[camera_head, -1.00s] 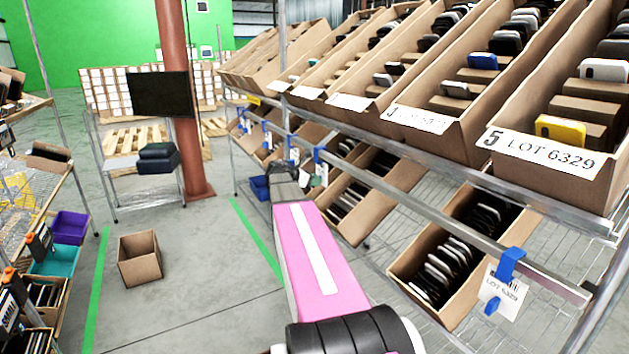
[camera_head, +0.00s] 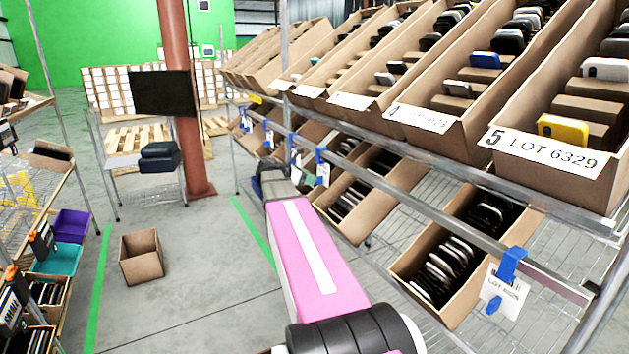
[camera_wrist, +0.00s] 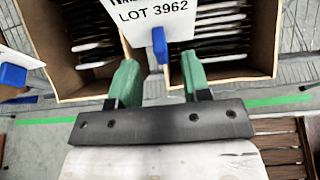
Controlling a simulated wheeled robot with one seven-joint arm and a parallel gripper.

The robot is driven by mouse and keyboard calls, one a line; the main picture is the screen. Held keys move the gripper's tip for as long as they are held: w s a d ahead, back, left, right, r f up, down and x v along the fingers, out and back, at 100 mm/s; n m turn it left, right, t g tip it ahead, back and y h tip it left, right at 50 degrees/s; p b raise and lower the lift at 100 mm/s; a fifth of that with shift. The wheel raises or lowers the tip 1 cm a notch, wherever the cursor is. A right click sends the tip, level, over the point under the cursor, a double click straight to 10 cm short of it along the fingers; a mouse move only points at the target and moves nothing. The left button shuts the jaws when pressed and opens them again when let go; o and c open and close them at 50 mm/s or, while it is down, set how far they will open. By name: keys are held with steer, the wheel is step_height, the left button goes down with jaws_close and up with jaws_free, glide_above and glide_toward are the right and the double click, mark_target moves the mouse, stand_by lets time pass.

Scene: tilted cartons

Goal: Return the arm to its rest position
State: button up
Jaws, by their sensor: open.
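My gripper shows in the wrist view (camera_wrist: 160,85), with two green fingers spread apart and nothing held between them. It faces the lower cartons, and a white LOT 3962 tag (camera_wrist: 150,18) with a blue clip (camera_wrist: 159,46) appears just beyond the fingertips. I cannot tell whether the fingers touch the tag. In the head view my pink and white arm (camera_head: 312,255) reaches forward along the left side of the rack. The gripper itself is not clear in the head view.
A metal rack on the right holds tilted cartons (camera_head: 545,165) of phones above and more cartons (camera_head: 440,270) below. A blue-clipped tag (camera_head: 505,285) hangs from its rail (camera_head: 440,210). An empty carton (camera_head: 141,257) stands on the floor at left. Open floor lies between.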

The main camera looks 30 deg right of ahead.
steer(key=v, duration=0.7)
steer(key=s+a+f+m+y, duration=0.4)
steer(key=s+a+f+m, duration=0.2)
steer(key=f, duration=0.3)
steer(key=s+a+f+m+y, duration=0.5)
steer(key=s+a+f+m, duration=0.1)
steer(key=a+f, duration=0.3)
steer(key=s+a+f+m+y, duration=0.4)
steer(key=s+a+f+m, duration=0.2)
steer(key=f, duration=0.5)
steer(key=shift+s+a+f, duration=0.25)
steer(key=shift+s+a, duration=0.15)
steer(key=shift+a, duration=0.8)
